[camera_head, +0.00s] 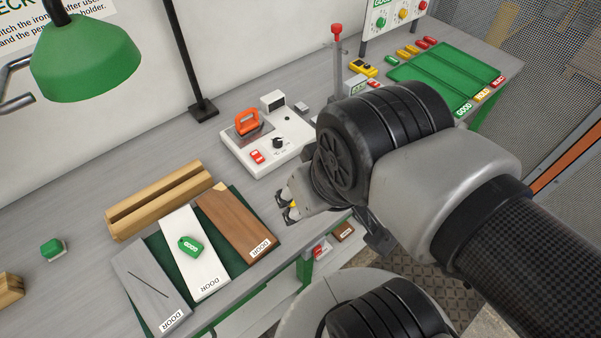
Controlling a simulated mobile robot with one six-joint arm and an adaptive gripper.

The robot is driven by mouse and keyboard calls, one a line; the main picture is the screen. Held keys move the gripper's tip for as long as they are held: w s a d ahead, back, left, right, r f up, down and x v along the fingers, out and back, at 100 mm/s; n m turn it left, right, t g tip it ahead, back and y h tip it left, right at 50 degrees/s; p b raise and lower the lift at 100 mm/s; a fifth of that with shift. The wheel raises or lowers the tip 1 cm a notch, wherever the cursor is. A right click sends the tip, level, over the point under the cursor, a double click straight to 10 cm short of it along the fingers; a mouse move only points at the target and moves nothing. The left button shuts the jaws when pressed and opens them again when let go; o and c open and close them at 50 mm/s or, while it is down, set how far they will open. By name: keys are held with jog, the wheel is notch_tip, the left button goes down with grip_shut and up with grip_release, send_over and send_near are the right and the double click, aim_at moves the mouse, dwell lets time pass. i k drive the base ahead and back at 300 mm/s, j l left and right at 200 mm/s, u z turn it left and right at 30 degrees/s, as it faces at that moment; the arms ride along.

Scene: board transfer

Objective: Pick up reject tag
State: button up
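Red tags (430,42) lie at the end of a row of small coloured tags at the back right, beside the green tray. They are too small to read. A red label (498,82) on the tray's right edge is hard to read. My gripper (289,205) hangs over the bench front, right of the brown board and well away from the tags. Its fingertips are close together with a small yellow bit between them; whether they are open or shut is unclear. A green GOOD tag (190,246) lies on the white board (209,283).
The green tray (447,75) is empty. A white soldering unit (287,137) with an orange-handled tool (247,122) stands behind my gripper. Grey and brown boards (237,222) flank the white one. A wooden block (158,199) and green lamp (85,57) are left. My arm hides the bench's right middle.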

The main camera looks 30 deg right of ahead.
aim_at(421, 44)
jog(key=z, duration=1.55)
jog(key=i+l+u, duration=0.1)
jog(key=u, duration=0.6)
jog(key=i+l+u, duration=0.15)
jog(key=l, duration=0.2)
jog(key=i+l+u, duration=0.15)
jog(key=l, duration=0.25)
jog(key=i+l+u, duration=0.15)
jog(key=l, duration=0.25)
jog(key=i+l+u, duration=0.15)
jog(key=l, duration=0.3)
jog(key=i+l+u, duration=0.15)
jog(key=l, duration=0.3)
jog(key=i+l+u, duration=0.15)
jog(key=l, duration=0.3)
jog(key=i+l, duration=0.1)
jog(key=l, duration=0.35)
jog(key=i+l, duration=0.1)
jog(key=l, duration=0.4)
jog(key=i+l, duration=0.1)
jog(key=l, duration=0.8)
jog(key=i+u, duration=0.05)
